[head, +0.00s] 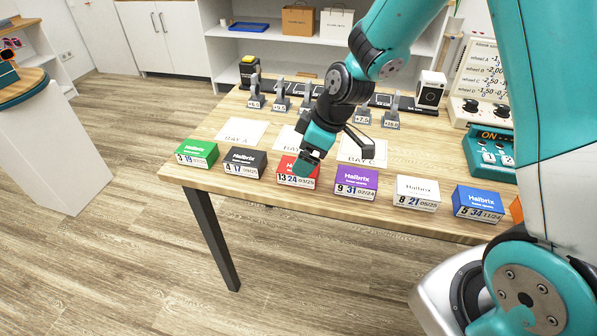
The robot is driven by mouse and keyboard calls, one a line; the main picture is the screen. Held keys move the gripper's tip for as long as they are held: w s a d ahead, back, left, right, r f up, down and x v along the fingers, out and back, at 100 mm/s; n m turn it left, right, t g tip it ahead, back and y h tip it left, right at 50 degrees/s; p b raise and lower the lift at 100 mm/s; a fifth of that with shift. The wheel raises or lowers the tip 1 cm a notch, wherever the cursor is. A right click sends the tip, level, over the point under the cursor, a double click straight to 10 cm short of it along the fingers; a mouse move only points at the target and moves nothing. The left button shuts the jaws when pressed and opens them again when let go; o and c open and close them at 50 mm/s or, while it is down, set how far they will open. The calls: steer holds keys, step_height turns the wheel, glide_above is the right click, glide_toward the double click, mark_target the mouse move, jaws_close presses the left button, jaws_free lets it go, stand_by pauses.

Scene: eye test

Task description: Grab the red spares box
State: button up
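The red spares box (285,169) stands near the front edge of the table, with a white label reading 13, 24 and 03/25 on its front. It is third from the left in a row of similar boxes. My gripper (306,163) reaches down from the upper right and is at the red box, covering part of its top and right side. I cannot tell whether its fingers touch the box or are around it, or whether they are open or shut.
A black box (244,162) stands left of the red one and a purple box (356,182) right of it. Green (199,153), white (417,192) and blue (479,204) boxes share the row. Behind lie paper sheets, including BAY A (241,132), and grey numbered stands (255,92).

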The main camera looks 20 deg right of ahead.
steer(key=shift+x, duration=2.65)
steer(key=shift+w, duration=0.15)
steer(key=shift+f, duration=0.2)
steer(key=c, duration=1)
steer(key=shift+c, duration=0.2)
